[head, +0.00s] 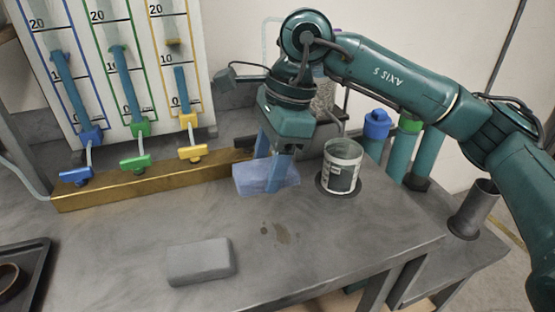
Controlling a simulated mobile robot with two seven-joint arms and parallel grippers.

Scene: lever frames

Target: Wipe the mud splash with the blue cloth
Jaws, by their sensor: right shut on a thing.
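The blue cloth (252,177) is a pale blue folded piece at the middle of the bench, in front of the brass bar's right end. My right gripper (274,180) points down with its fingers shut on the cloth. I cannot tell whether the cloth touches the bench top. The mud splash (274,233) is a small patch of brown spots on the grey bench, nearer the front than the cloth and apart from it. My left gripper does not show.
A grey block (201,262) lies left of the splash. A cup (341,167) stands just right of my gripper. A brass bar (125,183) with coloured valves and gauges runs along the back. A dark tray (32,275) sits at the left edge. The bench around the splash is clear.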

